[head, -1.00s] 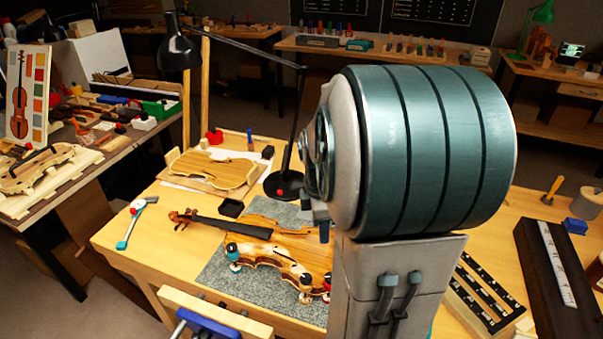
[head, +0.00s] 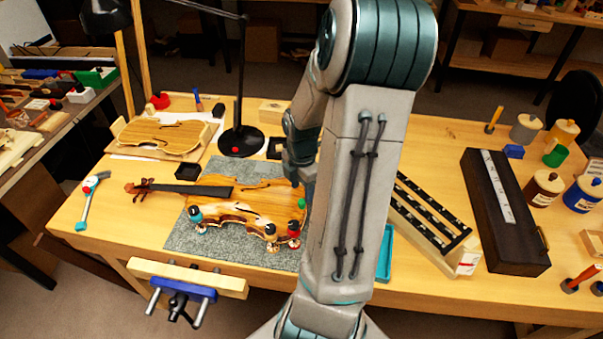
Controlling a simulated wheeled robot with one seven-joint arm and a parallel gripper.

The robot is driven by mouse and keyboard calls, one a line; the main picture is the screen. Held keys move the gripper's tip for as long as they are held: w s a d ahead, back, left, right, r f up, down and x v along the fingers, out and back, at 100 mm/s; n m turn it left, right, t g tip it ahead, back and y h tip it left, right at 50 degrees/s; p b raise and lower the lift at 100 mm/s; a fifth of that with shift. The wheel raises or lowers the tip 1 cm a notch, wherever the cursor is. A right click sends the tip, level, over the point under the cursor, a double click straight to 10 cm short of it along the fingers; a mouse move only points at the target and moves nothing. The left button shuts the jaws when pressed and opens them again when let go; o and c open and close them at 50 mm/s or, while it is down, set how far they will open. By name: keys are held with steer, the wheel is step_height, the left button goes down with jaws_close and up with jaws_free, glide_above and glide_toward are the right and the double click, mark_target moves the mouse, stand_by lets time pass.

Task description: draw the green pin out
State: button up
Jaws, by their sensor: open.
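The green pin (head: 302,203) shows as a small green top at the right end of the violin body, close beside my arm. The violin (head: 235,198) lies on a grey mat (head: 180,240) with its dark neck toward the left. Clamps with teal, black and red knobs (head: 271,229) sit along its near edge. My gripper (head: 303,183) points down just above the violin's right end, near the green pin. It is open. Its fingertips are small and partly hidden by my arm, so I cannot tell whether they touch the pin. The violin's far right end is hidden behind my arm.
A black lamp base (head: 243,140) and a violin plate (head: 160,136) stand behind the violin. A slotted rack (head: 430,222) and a long dark case (head: 500,230) lie to the right. A blue vise (head: 183,290) juts from the front edge.

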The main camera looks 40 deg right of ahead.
mark_target(302, 201)
steer(key=shift+f, duration=2.35)
jaws_close()
